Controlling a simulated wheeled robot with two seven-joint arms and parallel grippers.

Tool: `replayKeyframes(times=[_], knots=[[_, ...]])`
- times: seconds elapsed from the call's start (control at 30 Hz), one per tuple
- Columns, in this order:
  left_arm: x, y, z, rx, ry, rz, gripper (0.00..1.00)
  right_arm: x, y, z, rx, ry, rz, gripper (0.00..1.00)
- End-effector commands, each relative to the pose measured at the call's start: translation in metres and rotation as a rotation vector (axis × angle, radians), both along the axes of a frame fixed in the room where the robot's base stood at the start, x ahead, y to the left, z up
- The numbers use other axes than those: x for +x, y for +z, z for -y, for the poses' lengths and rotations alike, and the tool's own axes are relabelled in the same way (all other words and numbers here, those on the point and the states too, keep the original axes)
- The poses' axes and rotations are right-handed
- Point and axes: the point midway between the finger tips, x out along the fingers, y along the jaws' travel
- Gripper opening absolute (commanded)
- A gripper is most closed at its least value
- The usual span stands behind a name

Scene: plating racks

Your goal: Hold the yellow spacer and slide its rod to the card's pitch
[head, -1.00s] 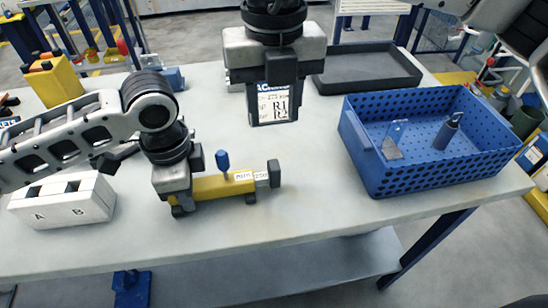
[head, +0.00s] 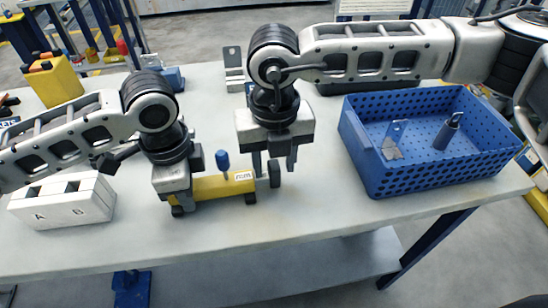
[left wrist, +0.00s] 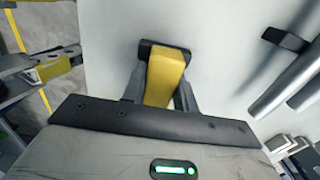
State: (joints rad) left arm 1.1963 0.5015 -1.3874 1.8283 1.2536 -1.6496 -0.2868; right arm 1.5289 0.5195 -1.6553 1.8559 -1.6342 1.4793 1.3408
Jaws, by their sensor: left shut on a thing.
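The yellow spacer (head: 212,187) lies along the table near its front edge, with a blue knob (head: 222,160) standing up on it and a white label. My left gripper (head: 178,195) is shut on its left end. The left wrist view shows the yellow body (left wrist: 163,78) between the two fingers. The rod's dark end block (head: 275,173) stands at the spacer's right end. My right gripper (head: 274,160) points down there with its fingers apart, around or just above the block; contact is unclear. The card is not clearly visible; my right arm covers its earlier area.
A blue perforated crate (head: 365,165) with small parts stands on the right. A white block marked A and B (head: 62,213) is at the left, and a yellow holder (head: 52,80) at the back left. A dark tray (head: 370,88) is partly hidden behind my right arm.

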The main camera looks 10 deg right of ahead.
Motion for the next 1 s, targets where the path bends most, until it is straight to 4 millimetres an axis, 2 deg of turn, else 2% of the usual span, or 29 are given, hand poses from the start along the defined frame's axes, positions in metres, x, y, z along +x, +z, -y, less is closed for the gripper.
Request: replayKeyframes(times=[0.07,0.1,0.2,0.23,0.43,0.7,0.8,1.0], knots=[[0.000,0.001,0.000,-0.002,0.000,0.001,0.00,0.000,0.000,0.000,0.000,0.000,0.000,0.40],[0.000,0.001,0.000,-0.002,0.000,0.001,0.00,0.000,0.000,0.000,0.000,0.000,0.000,0.34],[0.000,0.001,0.000,-0.002,0.000,0.002,0.00,0.000,0.001,0.000,0.000,0.000,0.000,0.07],[0.000,0.001,0.000,-0.002,0.000,0.002,0.00,0.000,0.001,0.000,0.000,0.000,0.000,0.00],[0.000,0.001,0.000,-0.002,0.000,0.002,0.00,0.000,0.001,0.006,0.000,-0.003,-0.001,0.00],[0.000,0.000,0.000,0.000,0.000,0.001,0.00,0.001,0.000,0.061,0.000,-0.008,0.000,0.00],[0.000,0.000,0.000,0.000,0.000,0.001,0.00,0.000,0.000,0.073,-0.002,-0.005,0.001,0.00],[0.000,0.000,-0.001,0.001,0.000,0.000,0.00,0.001,0.001,0.076,-0.003,-0.002,0.002,0.00]])
